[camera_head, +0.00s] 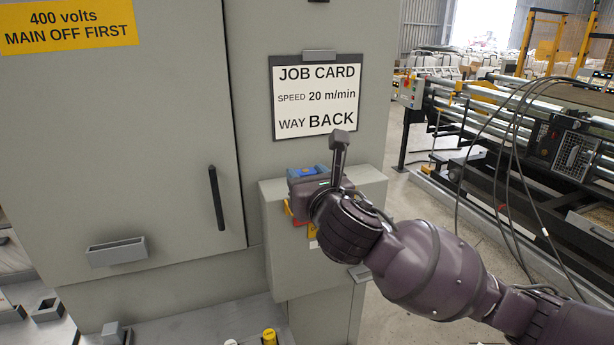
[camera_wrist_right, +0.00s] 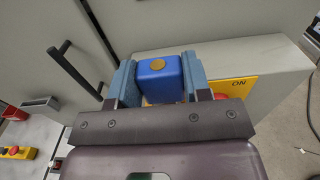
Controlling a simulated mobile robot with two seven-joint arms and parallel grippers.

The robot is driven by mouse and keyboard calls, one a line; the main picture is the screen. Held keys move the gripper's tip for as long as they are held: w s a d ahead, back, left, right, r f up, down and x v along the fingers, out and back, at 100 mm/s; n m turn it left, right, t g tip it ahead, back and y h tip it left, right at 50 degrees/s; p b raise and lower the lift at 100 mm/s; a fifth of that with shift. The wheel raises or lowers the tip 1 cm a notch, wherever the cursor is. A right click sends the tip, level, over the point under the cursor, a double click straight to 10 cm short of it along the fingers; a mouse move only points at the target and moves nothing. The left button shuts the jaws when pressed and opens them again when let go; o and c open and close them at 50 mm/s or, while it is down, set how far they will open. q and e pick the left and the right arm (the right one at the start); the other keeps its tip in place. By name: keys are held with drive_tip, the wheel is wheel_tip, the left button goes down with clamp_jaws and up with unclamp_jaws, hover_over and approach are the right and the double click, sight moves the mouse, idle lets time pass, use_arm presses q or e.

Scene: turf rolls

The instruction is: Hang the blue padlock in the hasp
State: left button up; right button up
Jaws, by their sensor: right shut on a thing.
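The blue padlock (camera_wrist_right: 162,85) sits between the two blue-grey fingers of my right gripper (camera_wrist_right: 158,72), which is shut on it. A brass-coloured disc shows on the padlock's near face. In the head view a bit of blue (camera_head: 308,172) shows at my right gripper (camera_head: 303,184), in front of the grey switch box (camera_head: 352,189). A yellow plate (camera_wrist_right: 238,86) marked ON and a red part (camera_wrist_right: 220,96) show on that box, just right of the gripper. I cannot make out the hasp or the padlock's shackle. My left gripper is out of view.
The tall grey cabinet (camera_head: 120,150) has a black door handle (camera_head: 216,198) left of the gripper. A job card (camera_head: 316,97) hangs above the box. A grey ledge (camera_head: 200,328) with a yellow button (camera_head: 269,337) lies below. Open floor and a roller machine (camera_head: 520,140) are to the right.

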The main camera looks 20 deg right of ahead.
use_arm(q)
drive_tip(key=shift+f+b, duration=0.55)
drive_tip(key=shift+b, duration=0.05)
use_arm(e)
drive_tip(key=shift+f, duration=1.25)
drive_tip(key=o, duration=1.1)
drive_tip(key=shift+c, duration=0.2)
use_arm(q)
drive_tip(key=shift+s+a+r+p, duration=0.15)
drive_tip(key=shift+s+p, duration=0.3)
drive_tip(key=shift+p, duration=0.5)
use_arm(e)
drive_tip(key=s, duration=1)
drive_tip(key=shift+s+d, duration=0.2)
drive_tip(key=shift+s, duration=0.2)
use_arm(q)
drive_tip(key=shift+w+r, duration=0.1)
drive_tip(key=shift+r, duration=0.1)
